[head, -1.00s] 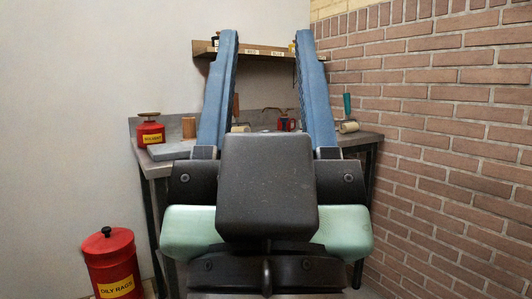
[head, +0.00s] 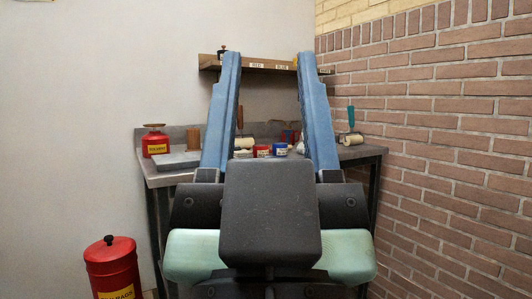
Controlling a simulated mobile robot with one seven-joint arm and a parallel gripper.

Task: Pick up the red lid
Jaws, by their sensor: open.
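My gripper (head: 268,56) is open and empty, its two long blue fingers reaching up in front of the workbench (head: 160,178). Between the fingers, a small jar with red (head: 262,151) and a small jar with blue (head: 280,149) stand on the bench. Whether the red is a separate lid is too small to tell. A large red can (head: 113,270) labelled for rags stands at lower left with a red lid (head: 109,247) and black knob on top. My dark gripper body hides the bench's front middle.
A red safety can (head: 155,145) and a grey slab (head: 178,160) are on the bench's left. Rollers (head: 350,139) lie at the back. A wooden shelf (head: 268,66) hangs above, and a brick wall (head: 440,150) closes the right side.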

